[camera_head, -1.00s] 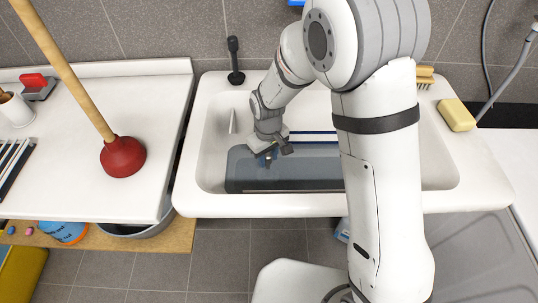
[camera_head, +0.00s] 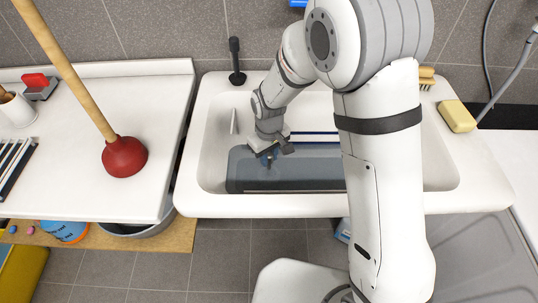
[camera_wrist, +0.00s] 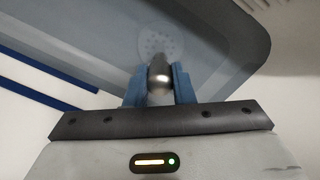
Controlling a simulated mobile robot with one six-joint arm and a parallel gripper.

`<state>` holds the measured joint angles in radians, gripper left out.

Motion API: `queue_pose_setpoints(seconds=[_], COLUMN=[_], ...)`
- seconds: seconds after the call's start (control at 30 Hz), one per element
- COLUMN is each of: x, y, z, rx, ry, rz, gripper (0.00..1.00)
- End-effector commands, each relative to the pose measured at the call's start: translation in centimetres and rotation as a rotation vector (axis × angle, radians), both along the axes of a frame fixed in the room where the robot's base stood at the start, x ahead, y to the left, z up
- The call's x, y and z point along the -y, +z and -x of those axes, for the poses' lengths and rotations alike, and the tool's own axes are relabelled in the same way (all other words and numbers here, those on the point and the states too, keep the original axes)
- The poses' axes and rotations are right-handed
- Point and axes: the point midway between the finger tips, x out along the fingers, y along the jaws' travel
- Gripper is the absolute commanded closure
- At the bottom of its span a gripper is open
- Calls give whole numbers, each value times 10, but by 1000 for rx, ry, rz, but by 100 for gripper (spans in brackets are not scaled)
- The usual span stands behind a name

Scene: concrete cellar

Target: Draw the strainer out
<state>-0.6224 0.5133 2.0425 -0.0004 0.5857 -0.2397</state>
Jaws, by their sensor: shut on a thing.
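My gripper (camera_head: 269,158) reaches down into the white sink (camera_head: 214,200), at the left part of its grey lower area (camera_head: 310,178). In the wrist view, its blue fingers (camera_wrist: 159,82) are closed on a rounded metal knob, which I take as the strainer's (camera_wrist: 159,72). A pale round disc with small holes (camera_wrist: 160,43) shows just beyond the knob, in the grey area. I cannot tell whether the knob and disc are joined, or whether the disc is lifted. In the head view my gripper and arm hide the strainer.
A black upright fitting (camera_head: 236,62) stands on the sink's back rim. A yellow sponge (camera_head: 457,116) and a brush (camera_head: 427,78) lie on the right rim. A red plunger (camera_head: 125,157) stands on the left counter. Dark blue bars (camera_head: 312,137) lie along the basin behind my gripper.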

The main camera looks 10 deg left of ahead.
Motion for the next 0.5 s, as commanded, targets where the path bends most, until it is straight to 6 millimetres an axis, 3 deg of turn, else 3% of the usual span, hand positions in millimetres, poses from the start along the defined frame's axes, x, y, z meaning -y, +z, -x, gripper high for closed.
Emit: queue_pose_setpoints(seconds=[0.5], x=[-1], y=[22], z=[0], rx=[0], ry=[1], rz=[0], gripper=[100])
